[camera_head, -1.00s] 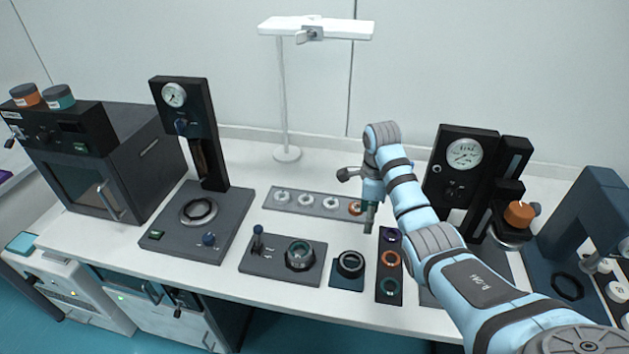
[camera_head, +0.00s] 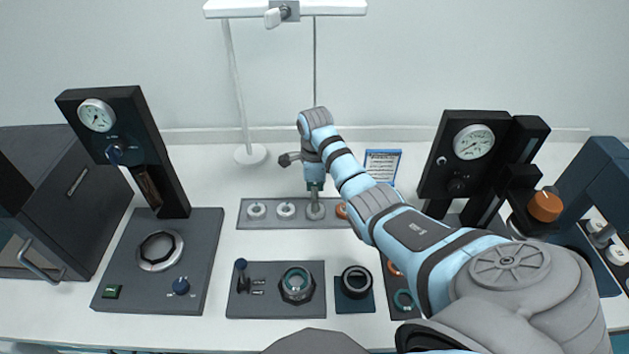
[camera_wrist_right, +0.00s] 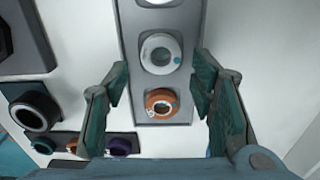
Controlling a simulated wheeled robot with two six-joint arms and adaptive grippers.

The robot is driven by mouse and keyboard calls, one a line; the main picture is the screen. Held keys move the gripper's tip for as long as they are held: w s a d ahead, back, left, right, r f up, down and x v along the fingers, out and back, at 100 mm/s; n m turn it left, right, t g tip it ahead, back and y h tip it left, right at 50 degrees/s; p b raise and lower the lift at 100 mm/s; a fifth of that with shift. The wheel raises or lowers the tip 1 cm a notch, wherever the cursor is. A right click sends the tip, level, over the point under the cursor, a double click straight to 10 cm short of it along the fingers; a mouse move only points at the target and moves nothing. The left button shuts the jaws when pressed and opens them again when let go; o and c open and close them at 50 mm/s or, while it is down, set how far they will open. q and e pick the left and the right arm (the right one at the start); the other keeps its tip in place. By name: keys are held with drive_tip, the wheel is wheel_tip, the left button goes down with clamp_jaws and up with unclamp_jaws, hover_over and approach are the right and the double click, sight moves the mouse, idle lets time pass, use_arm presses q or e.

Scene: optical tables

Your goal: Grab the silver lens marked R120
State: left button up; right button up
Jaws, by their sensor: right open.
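Several silver ring lenses lie in a row on a grey tray (camera_head: 240,222), at the left (camera_head: 256,211), in the middle (camera_head: 285,210) and further right (camera_head: 315,212). An orange-rimmed lens (camera_head: 341,211) sits at the tray's right end. My right gripper (camera_head: 315,187) points down above the third silver lens. In the right wrist view, the open, empty fingers (camera_wrist_right: 161,78) flank the tray, with a silver lens (camera_wrist_right: 154,42) and the orange lens (camera_wrist_right: 153,99) between them. The R120 marking is not legible on any lens. My left gripper is not in view.
A lever block with a teal-rimmed ring (camera_head: 297,283), a black ring on a pad (camera_head: 355,282) and a holder with coloured rings (camera_head: 404,300) stand in front. Gauge stands rise at left (camera_head: 163,190) and right (camera_head: 440,150). A stand with a white bar (camera_head: 330,8) is behind.

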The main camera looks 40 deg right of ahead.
sight(313, 216)
drive_tip(key=f, duration=0.1)
drive_tip(key=f+b, duration=0.1)
drive_tip(key=f, duration=0.3)
drive_tip(key=shift+w, duration=0.25)
drive_tip(key=shift+s+f, duration=0.1)
drive_tip(key=shift+s, duration=0.15)
drive_tip(key=shift+c, duration=0.2)
drive_tip(key=c, duration=0.9)
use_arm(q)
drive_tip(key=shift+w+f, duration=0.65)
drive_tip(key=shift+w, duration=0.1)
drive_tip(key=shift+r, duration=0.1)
